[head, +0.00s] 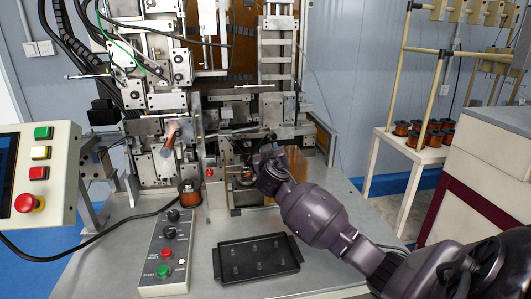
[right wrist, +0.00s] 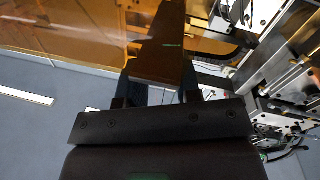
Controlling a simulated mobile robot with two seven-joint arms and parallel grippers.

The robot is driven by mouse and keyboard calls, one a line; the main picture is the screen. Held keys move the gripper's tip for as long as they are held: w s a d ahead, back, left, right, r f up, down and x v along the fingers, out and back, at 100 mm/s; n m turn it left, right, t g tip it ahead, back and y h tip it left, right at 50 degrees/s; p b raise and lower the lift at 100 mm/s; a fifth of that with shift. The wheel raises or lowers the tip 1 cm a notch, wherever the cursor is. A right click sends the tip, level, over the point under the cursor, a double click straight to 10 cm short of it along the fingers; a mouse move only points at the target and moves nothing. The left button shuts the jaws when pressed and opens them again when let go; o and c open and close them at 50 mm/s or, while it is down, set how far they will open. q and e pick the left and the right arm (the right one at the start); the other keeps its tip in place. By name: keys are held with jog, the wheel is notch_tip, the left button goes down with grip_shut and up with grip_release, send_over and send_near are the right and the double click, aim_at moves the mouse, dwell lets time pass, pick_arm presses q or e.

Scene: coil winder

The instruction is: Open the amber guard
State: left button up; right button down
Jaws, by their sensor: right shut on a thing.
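The amber guard is a see-through orange-brown sheet. In the right wrist view the amber sheet (right wrist: 65,35) fills the upper left, with a dark brown part of it between my fingers. In the head view amber shows beside my right forearm (head: 311,165), with much of it hidden by the arm. My right gripper (head: 262,160) is at the front of the winder, right of the small copper parts. In the right wrist view my right gripper (right wrist: 158,85) is shut on the guard's dark part; the exact contact is hard to make out. My left gripper is out of view.
A black tray (head: 257,259) lies on the bench below my right arm. A button box (head: 166,252) and a copper spool (head: 190,192) stand to its left. A control panel (head: 38,175) is at far left. A side table (head: 400,155) holds several spools.

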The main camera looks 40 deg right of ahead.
jog(key=c, duration=0.8)
grip_release()
jog(key=v, duration=1.1)
jog(key=shift+b, duration=0.4)
